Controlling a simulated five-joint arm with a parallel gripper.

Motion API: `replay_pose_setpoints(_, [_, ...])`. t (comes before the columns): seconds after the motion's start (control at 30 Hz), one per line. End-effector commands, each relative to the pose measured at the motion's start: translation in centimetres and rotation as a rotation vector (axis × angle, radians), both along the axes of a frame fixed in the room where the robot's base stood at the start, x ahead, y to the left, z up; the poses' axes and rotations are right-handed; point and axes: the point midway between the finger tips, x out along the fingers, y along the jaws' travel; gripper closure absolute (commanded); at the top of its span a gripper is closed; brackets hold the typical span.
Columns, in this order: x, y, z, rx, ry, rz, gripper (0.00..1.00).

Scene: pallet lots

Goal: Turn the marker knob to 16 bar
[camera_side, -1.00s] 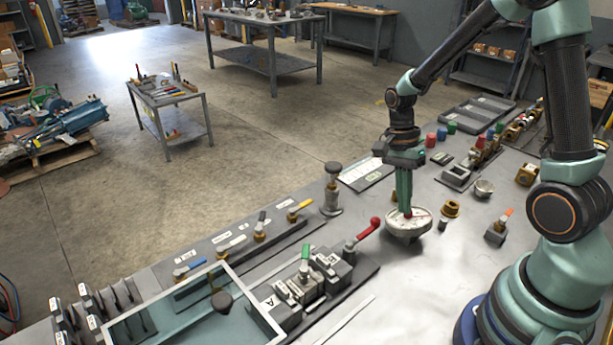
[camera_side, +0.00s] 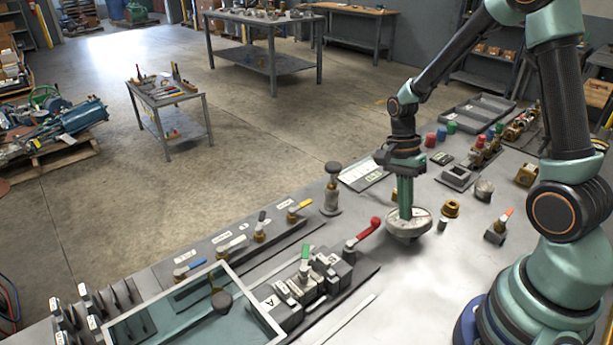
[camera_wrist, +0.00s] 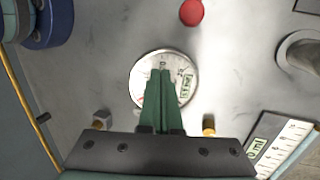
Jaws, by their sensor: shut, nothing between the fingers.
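The round gauge (camera_side: 392,230) with a pale dial stands on the grey bench, tilted toward the back. In the wrist view its white face (camera_wrist: 146,73) shows scale marks and a green label; the print is too small to read. My gripper (camera_side: 405,213) points down with its green fingers closed together and the tips over the middle of the dial. In the wrist view the fingers (camera_wrist: 163,75) cover the dial's centre, so the marker knob is hidden. I cannot tell whether the tips touch it. A little red shows at the dial's left edge.
A grey knobbed post (camera_side: 332,192) stands further left. Bare bench lies in front of the gauge.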

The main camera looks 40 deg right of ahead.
Motion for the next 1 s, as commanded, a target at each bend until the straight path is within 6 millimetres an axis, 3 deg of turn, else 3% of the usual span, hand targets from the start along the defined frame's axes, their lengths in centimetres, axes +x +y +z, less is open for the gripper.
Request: replay_pose_setpoints(1.0, [0.92,-0.29,-0.29,-0.001,-0.003,0.0,1.0])
